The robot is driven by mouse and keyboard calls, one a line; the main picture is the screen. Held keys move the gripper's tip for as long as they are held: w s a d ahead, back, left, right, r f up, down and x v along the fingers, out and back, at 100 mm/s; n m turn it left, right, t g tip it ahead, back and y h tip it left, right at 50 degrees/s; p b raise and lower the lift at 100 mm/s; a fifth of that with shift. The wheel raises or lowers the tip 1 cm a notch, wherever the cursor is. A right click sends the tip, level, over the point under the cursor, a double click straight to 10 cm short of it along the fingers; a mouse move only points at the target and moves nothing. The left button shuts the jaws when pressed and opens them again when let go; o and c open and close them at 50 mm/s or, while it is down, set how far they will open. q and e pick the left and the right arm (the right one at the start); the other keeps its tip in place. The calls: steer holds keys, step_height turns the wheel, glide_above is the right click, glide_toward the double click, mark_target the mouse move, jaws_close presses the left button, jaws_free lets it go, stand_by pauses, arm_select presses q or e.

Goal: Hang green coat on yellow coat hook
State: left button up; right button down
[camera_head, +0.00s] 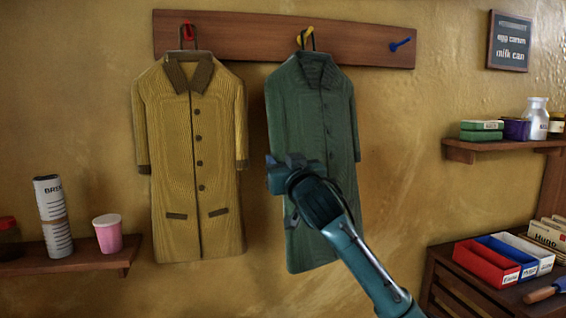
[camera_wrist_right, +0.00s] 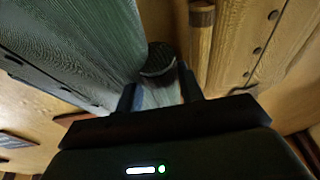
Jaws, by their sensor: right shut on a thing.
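The green coat (camera_head: 310,110) hangs upright on a hanger below the yellow coat hook (camera_head: 304,37). The hanger's wire loop is at the yellow hook and appears to be over it; the exact contact is too small to tell. My right gripper (camera_head: 285,166) is at the coat's left side and covers part of its front. In the right wrist view the green coat (camera_wrist_right: 85,45) fills the left, and the gripper (camera_wrist_right: 160,92) is shut on its sleeve by the dark cuff (camera_wrist_right: 158,60). My left gripper is out of view.
A yellow coat (camera_head: 195,140) hangs from the red hook (camera_head: 187,32) at left. The blue hook (camera_head: 400,45) on the wooden rack (camera_head: 255,38) is empty. Shelves hold a pink cup (camera_head: 107,235) at left and a white bottle (camera_head: 537,118) at right.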

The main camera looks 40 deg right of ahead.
steer(key=c, duration=1)
jaws_free()
steer(key=shift+o, duration=0.9)
steer(key=shift+f, duration=0.15)
arm_select(q)
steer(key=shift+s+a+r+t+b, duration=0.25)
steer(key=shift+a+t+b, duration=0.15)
steer(key=shift+b, duration=0.55)
arm_select(e)
steer(key=v, duration=1.3)
steer(key=shift+s+r, duration=0.2)
steer(key=shift+r, duration=0.05)
